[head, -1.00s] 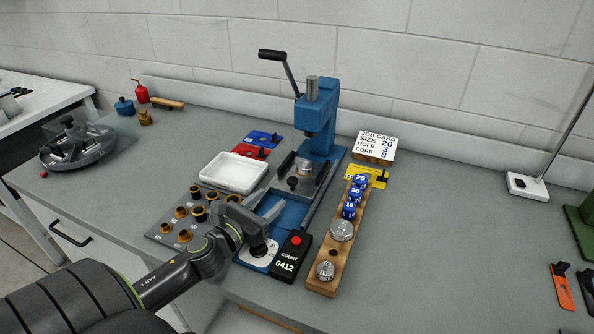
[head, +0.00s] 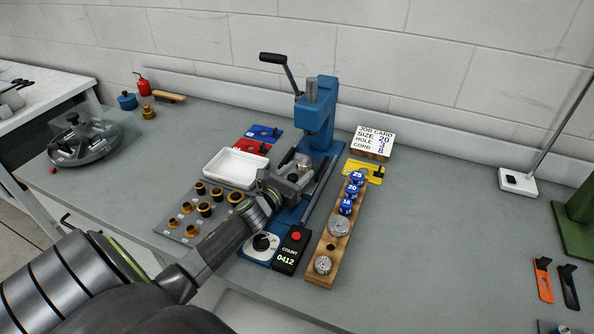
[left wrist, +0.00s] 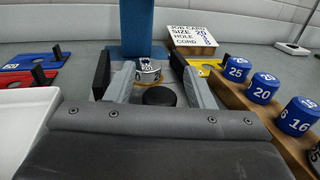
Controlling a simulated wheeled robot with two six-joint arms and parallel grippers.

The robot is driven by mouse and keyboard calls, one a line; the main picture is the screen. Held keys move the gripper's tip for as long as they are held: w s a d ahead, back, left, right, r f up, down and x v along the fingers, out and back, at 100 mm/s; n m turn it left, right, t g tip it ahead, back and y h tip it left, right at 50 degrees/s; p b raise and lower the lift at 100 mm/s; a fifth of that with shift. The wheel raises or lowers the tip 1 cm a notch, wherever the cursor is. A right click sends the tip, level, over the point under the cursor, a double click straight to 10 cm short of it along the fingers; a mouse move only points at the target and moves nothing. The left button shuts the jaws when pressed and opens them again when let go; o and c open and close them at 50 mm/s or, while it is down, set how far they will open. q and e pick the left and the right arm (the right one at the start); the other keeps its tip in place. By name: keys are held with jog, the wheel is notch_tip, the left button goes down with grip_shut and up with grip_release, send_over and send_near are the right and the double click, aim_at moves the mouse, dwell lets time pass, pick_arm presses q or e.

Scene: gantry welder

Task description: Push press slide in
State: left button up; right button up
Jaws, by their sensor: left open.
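The blue press (head: 318,125) stands at the middle of the bench with its black lever raised to the upper left. Its slide, with a metal die marked 20 (left wrist: 148,70) on it, sits under the ram, though my gripper largely hides it in the head view. A round black knob (left wrist: 159,96) shows in front of the die in the left wrist view. My left gripper (head: 300,166) reaches in low along the press bed. Its open fingers stand either side of the knob and the die; I cannot tell whether they touch anything. My right gripper is not in view.
A white tray (head: 211,169) and a plate of brass parts (head: 172,226) lie left of the press. A wooden rack (head: 317,267) with blue-topped and metal dies and a counter box (head: 287,262) stand close on the right.

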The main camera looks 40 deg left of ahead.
aim_at(304, 165)
pick_arm(q)
grip_shut()
jog(key=shift+w+a, duration=0.2)
jog(key=shift+w, duration=0.55)
jog(key=shift+w+a, duration=0.15)
jog(key=shift+w, duration=0.65)
jog(key=shift+w+a, duration=0.2)
jog(key=shift+w, duration=0.55)
jog(key=shift+r, duration=0.2)
jog(key=shift+c, duration=1.2)
grip_release()
jog(key=shift+o, duration=1.2)
jog(key=shift+w+f, duration=0.15)
jog(key=shift+f, duration=0.05)
